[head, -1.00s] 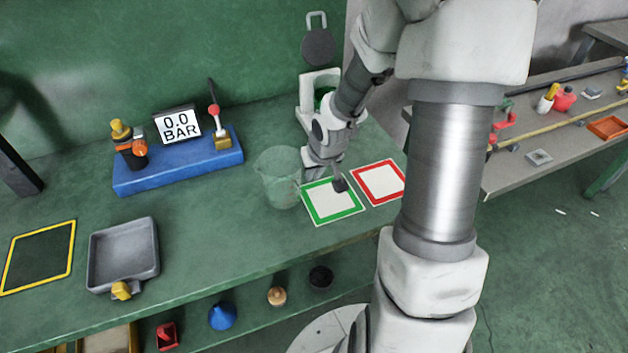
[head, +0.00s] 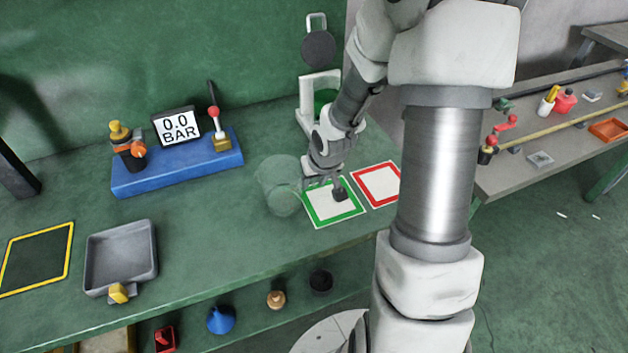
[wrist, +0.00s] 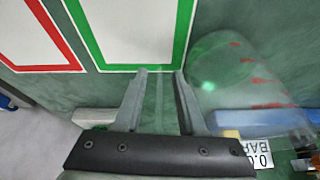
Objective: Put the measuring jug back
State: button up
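The measuring jug (head: 279,188) is clear and faint, with red marks that show in the wrist view (wrist: 235,85). It is at the left edge of the green-framed white card (head: 333,216). My gripper (head: 325,190) points down over that card, just right of the jug. In the wrist view my gripper (wrist: 161,85) has its two fingers apart. A faint clear upright strip, perhaps the jug's handle, shows between them. I cannot tell whether the fingers touch it. The jug's body is right of the fingers in that view.
A red-framed card (head: 377,172) lies right of the green one. A blue base (head: 178,173) with a gauge stands behind left. A grey tray (head: 118,250) and a yellow-framed dark mat (head: 37,262) lie at left. The bench between tray and jug is clear.

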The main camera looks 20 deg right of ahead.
jog(key=p+v, duration=0.6)
jog(key=v, duration=0.6)
jog(key=shift+r+p, duration=0.2)
jog(key=shift+p, duration=0.1)
